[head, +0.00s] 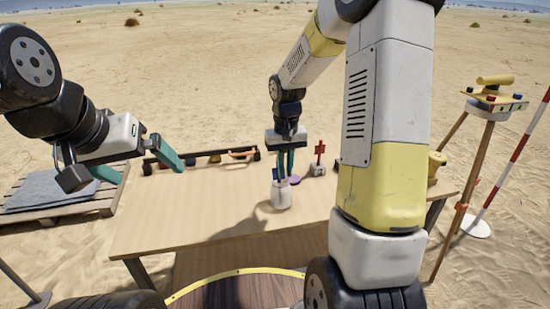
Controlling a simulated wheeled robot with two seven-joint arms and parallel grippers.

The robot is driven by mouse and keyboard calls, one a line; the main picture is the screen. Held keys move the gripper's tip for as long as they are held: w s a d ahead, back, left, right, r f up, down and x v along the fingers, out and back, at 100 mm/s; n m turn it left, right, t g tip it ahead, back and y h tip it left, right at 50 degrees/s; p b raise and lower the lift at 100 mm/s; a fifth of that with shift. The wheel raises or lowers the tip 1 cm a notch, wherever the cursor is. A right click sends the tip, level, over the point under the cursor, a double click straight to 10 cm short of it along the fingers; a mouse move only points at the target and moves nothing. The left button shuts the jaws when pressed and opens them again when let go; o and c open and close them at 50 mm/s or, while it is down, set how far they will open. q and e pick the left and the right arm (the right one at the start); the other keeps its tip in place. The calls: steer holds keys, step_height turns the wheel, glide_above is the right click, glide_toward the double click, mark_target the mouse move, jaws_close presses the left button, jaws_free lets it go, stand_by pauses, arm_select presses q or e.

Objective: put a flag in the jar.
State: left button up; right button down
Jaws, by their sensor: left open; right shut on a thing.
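A whitish jar (281,197) stands upright on the table, near the middle. My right gripper (286,175) points down with its teal fingers right at the jar's mouth. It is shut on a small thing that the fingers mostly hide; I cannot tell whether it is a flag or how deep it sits. A red upright piece (320,149), perhaps a flag, stands in a small pale block (318,170) to the right of the jar. My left gripper (138,167) is open and empty, above the table's left end.
The wooden table (170,215) has free room at left and front. A purple round thing (295,181) lies beside the jar. A dark rack (203,157) with an orange tool (241,153) runs along the back edge. My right arm hides the table's right part. A tripod (475,150) stands at right.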

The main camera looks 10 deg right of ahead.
steer(key=shift+f, duration=0.2)
steer(key=shift+f, duration=2.25)
steer(key=shift+f, duration=0.15)
steer(key=c, duration=1.4)
jaws_free()
steer(key=shift+r, duration=3.95)
